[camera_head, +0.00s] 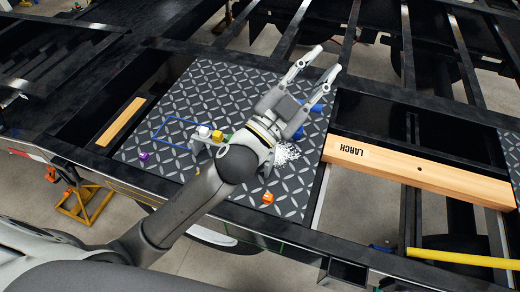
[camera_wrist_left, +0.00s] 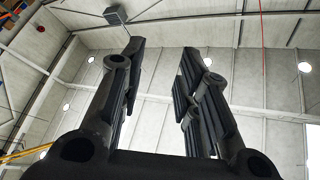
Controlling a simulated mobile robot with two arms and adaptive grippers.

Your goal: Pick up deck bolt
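My left gripper (camera_head: 325,62) is open and empty, above the far right edge of a dark diamond-pattern deck plate (camera_head: 215,90). In the left wrist view its two fingers (camera_wrist_left: 160,50) stand apart with nothing between them. I cannot make out a deck bolt for certain. Small items lie on the plate: a purple one (camera_head: 144,156), an orange one (camera_head: 267,198) and a yellow one (camera_head: 217,136). White bits (camera_head: 287,154) are scattered beside my wrist. Blue parts show beside the gripper. My arm hides part of the plate. My right gripper is out of view.
A wooden board marked LARCH (camera_head: 415,171) lies across the black frame at the right. A shorter board (camera_head: 120,122) is at the left. A yellow bar (camera_head: 460,258) is at the lower right. Open gaps lie between the frame beams. A blue outline marks the plate.

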